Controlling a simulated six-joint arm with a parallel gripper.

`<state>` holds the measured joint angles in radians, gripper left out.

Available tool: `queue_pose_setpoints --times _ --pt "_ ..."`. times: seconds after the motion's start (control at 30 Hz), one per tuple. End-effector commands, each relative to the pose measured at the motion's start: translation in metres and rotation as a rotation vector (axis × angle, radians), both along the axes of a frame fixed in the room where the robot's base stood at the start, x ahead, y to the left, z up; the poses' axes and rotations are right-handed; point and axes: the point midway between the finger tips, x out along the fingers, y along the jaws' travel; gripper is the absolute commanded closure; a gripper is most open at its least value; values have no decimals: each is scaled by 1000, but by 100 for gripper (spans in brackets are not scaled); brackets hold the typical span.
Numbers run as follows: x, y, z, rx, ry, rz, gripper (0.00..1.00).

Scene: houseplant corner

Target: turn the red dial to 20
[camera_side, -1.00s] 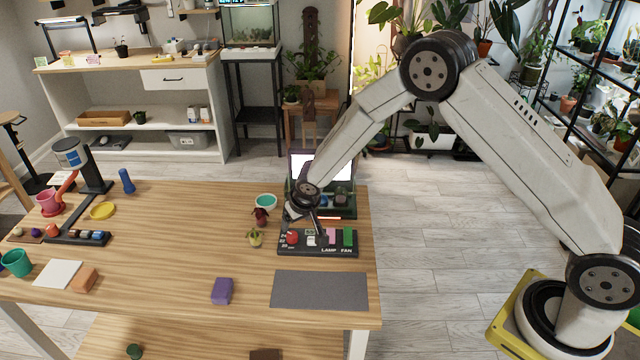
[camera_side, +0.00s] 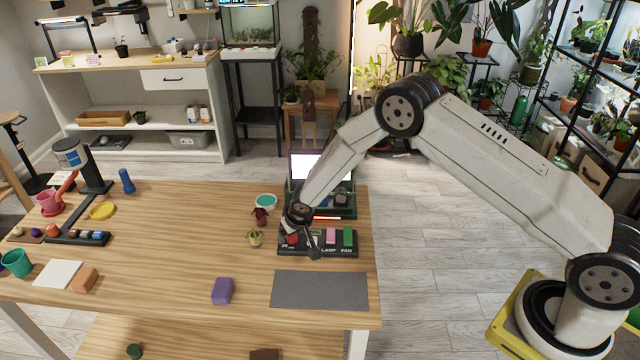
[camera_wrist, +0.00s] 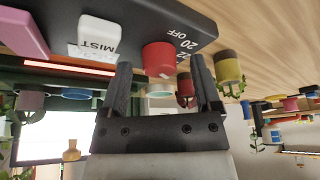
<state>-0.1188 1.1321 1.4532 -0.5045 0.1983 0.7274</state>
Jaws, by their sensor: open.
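The red dial (camera_side: 292,239) sits at the left end of the black control panel (camera_side: 350,252), and it also shows in the wrist view (camera_wrist: 159,59). The markings OFF, 20 and part of another number are printed beside it. A small pale mark shows on the dial's near edge, but I cannot tell which marking it points to. My gripper (camera_wrist: 160,64) is open, with one finger on each side of the dial in the wrist view. I cannot tell whether either finger touches it. In the side view my gripper (camera_side: 302,243) is low over the panel's left part.
A white MIST switch (camera_wrist: 98,36) stands beside the dial. A pink switch (camera_side: 331,236) and a green switch (camera_side: 348,237) are farther right. A grey mat (camera_side: 320,290) lies in front.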

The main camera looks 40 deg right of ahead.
Motion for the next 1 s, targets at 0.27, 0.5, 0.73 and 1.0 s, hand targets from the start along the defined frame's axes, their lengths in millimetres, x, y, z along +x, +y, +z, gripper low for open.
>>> queue_pose_setpoints --times 0.27,0.5,0.73,1.0 --pt "1 0 -1 0 -1 0 19" --pt "0 0 -1 0 0 0 86" --pt "0 0 -1 0 0 3 100" --pt "0 0 -1 3 4 43 100"
